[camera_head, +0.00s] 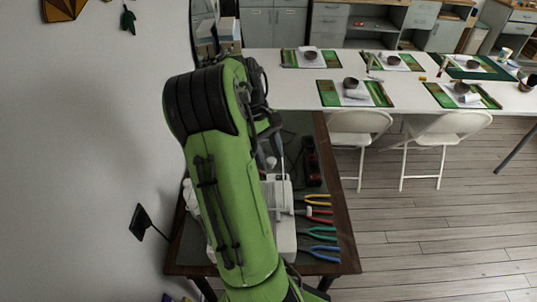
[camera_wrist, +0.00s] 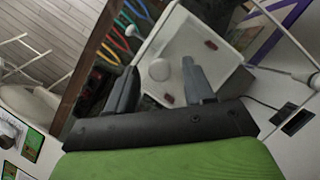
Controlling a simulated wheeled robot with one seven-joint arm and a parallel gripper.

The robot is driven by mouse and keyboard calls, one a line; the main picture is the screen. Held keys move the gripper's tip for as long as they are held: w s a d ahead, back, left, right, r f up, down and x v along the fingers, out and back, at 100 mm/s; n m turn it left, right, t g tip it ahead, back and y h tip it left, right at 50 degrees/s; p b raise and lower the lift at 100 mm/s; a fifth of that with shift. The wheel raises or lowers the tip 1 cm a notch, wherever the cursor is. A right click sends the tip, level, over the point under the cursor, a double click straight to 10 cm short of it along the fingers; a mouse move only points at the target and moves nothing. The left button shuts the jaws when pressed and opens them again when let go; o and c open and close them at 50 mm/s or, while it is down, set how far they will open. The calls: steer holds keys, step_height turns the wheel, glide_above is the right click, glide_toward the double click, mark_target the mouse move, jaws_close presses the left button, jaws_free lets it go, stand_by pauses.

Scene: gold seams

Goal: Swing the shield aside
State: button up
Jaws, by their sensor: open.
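Beyond the fingers lies a pale, box-like machine (camera_wrist: 185,45) with a rounded light knob or dome and small dark red parts. A thin white rod (camera_wrist: 158,28) with a ball end runs across near the left finger; I cannot tell whether it belongs to the shield. No shield can be told apart clearly.
Several pliers with coloured handles (camera_head: 318,236) lie on the dark table (camera_head: 345,255) to the machine's right. A dark red and black object (camera_head: 312,163) lies behind them. A long white table (camera_head: 290,95) with green mats and bowls stands beyond, with white folding chairs (camera_head: 357,128).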

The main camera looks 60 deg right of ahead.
steer(key=shift+c, duration=0.4)
jaws_close()
